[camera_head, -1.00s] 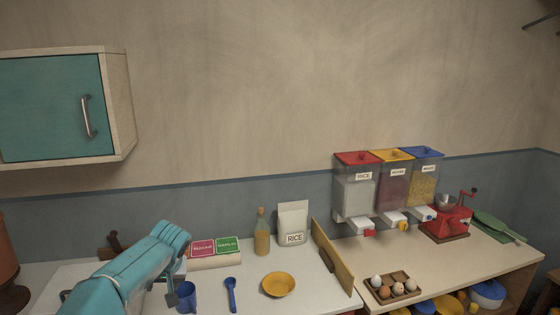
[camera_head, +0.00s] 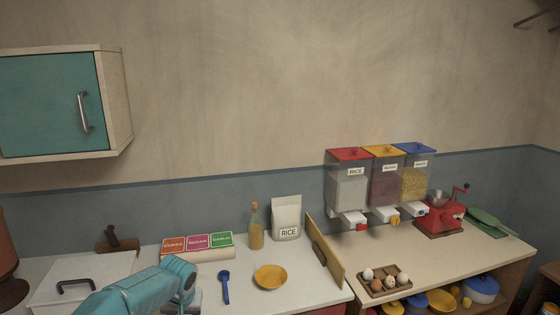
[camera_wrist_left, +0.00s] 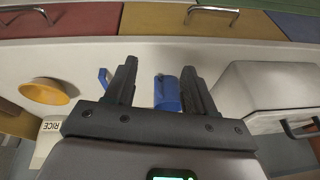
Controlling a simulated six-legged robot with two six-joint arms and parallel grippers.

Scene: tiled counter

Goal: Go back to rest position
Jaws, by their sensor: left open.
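My left arm comes in at the lower left of the head view, with its turquoise wrist (camera_head: 172,277) over the counter's front left part. Its fingertips are hidden there. In the left wrist view my left gripper (camera_wrist_left: 158,66) is open, its two black fingers apart. A blue cup (camera_wrist_left: 167,93) shows between the fingers in the picture, with no visible grip on it. The cup is hidden in the head view. My right gripper is in neither view.
A blue spoon (camera_head: 225,288), yellow bowl (camera_head: 270,277), bottle (camera_head: 256,228), rice bag (camera_head: 287,218) and wooden board (camera_head: 325,257) stand right of my arm. A white lidded box (camera_head: 78,274) is left. An egg tray (camera_head: 384,287) and dispensers (camera_head: 349,185) are farther right.

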